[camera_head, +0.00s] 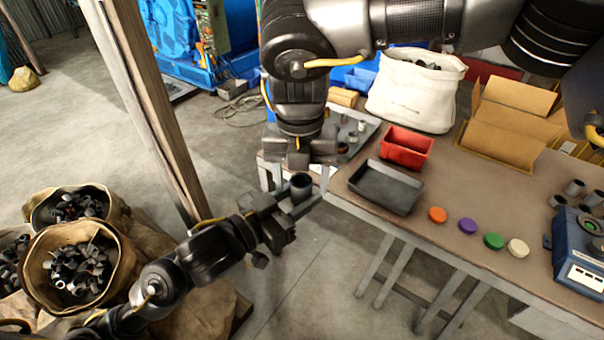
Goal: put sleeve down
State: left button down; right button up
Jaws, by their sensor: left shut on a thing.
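A dark cylindrical sleeve (301,186) is held upright by my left gripper (300,202), off the left end of the workbench (455,204). The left gripper is shut on it. My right gripper (298,176) points down from above, close to the sleeve. Its fingers are spread apart, one on each side of the sleeve in the picture. I cannot tell whether they touch it. A dark grey tray (386,187) lies on the bench to the right. Several loose dark sleeves (575,187) stand at the bench's right side.
A red bin (406,147), a white sack (415,92) and an open cardboard box (511,115) stand behind the tray. Coloured discs (468,226) lie along the front edge. A blue device (580,250) is at right. Sacks of dark parts (75,262) stand lower left, near a post (146,100).

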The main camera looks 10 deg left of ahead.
jog(key=c, duration=1.2)
pick_arm(q)
jog(key=c, duration=0.9)
grip_release()
jog(key=shift+o, duration=0.2)
